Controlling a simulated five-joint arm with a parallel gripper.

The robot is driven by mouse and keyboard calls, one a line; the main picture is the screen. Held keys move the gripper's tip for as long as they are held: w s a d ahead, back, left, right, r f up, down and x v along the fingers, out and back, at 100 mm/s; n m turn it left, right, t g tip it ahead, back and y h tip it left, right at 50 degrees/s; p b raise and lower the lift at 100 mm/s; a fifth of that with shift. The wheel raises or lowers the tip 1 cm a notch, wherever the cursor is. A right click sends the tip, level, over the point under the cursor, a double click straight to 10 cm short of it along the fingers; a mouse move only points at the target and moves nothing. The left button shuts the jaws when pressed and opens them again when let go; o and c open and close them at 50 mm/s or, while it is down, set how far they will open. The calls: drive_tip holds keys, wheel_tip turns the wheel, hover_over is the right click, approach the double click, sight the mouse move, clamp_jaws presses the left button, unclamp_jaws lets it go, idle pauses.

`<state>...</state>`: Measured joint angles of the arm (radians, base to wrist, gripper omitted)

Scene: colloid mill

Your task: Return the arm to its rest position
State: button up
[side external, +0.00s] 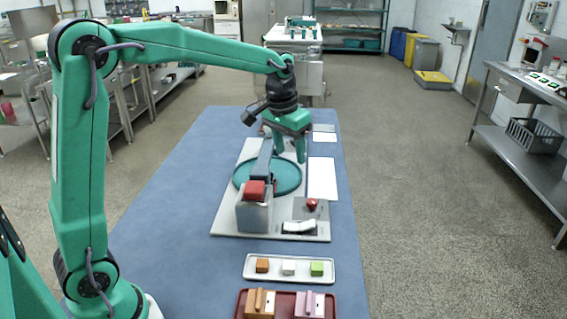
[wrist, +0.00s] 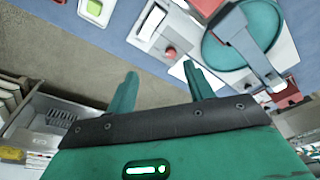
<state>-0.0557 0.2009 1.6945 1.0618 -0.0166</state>
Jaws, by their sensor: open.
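My gripper (side external: 289,148) is open and empty. In the side view it points down above the far part of the mill's round teal plate (side external: 290,180), beside the grey lever arm. In the wrist view my gripper's two teal fingers (wrist: 160,86) stand apart with nothing between them. The colloid mill (side external: 223,222) is a pale base plate with the teal disc, a grey block with a red top (side external: 255,190), a red button (side external: 312,203) and a white rocker switch (side external: 298,227). The disc and lever also show in the wrist view (wrist: 212,52).
A white tray (side external: 250,277) holds an orange, a white and a green block. A dark red tray (side external: 238,308) in front holds two larger pieces. White sheets (side external: 322,178) lie right of the mill. The blue table (side external: 180,220) is clear on the left.

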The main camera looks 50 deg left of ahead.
drive_tip(key=s+d+r+t, duration=0.1)
drive_tip(key=s+d+t, duration=0.1)
drive_tip(key=s, duration=2.2)
drive_tip(key=shift+d+m+t, duration=0.3)
drive_tip(key=shift+m+t, duration=0.1)
drive_tip(key=shift+t, duration=0.3)
